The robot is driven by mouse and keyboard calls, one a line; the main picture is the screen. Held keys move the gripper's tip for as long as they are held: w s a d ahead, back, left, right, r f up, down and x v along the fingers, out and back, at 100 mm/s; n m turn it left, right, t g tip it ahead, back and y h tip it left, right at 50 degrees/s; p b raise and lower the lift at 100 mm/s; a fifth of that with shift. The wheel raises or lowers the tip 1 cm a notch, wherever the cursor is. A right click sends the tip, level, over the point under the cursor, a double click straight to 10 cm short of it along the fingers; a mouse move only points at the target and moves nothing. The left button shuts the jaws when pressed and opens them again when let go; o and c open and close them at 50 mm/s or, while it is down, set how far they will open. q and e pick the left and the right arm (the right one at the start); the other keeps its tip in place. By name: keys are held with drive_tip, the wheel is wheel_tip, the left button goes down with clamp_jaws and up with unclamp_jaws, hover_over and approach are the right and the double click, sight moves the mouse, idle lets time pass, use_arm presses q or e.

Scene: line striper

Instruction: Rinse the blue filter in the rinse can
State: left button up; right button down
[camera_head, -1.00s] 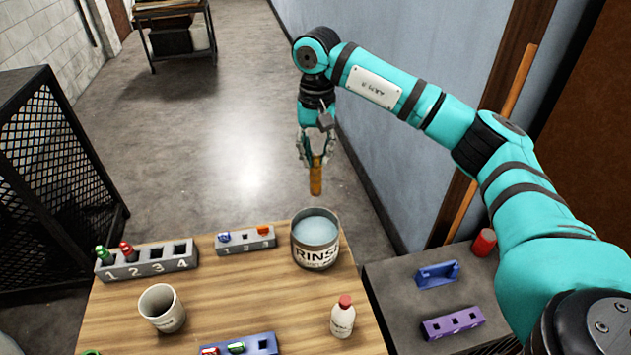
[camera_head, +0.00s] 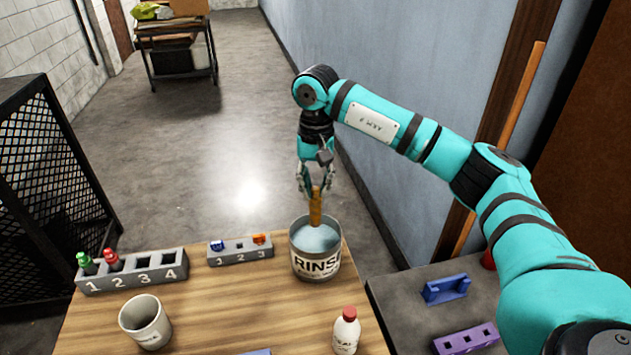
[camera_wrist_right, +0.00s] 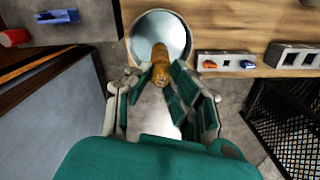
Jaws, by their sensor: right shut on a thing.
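The rinse can (camera_head: 316,266) is a grey tin of pale liquid, labelled RINSE, at the table's back right edge. It also shows in the wrist view (camera_wrist_right: 146,53). My right gripper (camera_head: 315,192) is shut on an amber-brown stick (camera_head: 315,209), held upright above the can. The stick's lower end overlaps the can's mouth; I cannot tell whether it touches the liquid. In the wrist view the stick (camera_wrist_right: 160,72) sits between the fingers. A small blue piece (camera_head: 217,245), possibly the blue filter, sits at slot 1 of the grey 1-2-3 rack (camera_head: 240,253). My left gripper is out of view.
A numbered rack (camera_head: 133,280) with green and red items is at the table's left. A grey mug (camera_head: 146,325) and a red-capped bottle (camera_head: 346,333) stand nearer. A side table on the right holds a blue holder (camera_head: 446,288) and a purple rack (camera_head: 467,340).

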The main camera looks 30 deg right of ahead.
sight(316, 222)
wheel_tip(316, 222, down, 3)
drive_tip(key=shift+f+b, duration=0.1)
drive_tip(key=shift+b, duration=0.7)
drive_tip(key=shift+f+b, duration=2.8)
drive_tip(key=shift+f, duration=1.25)
drive_tip(key=shift+d, duration=0.1)
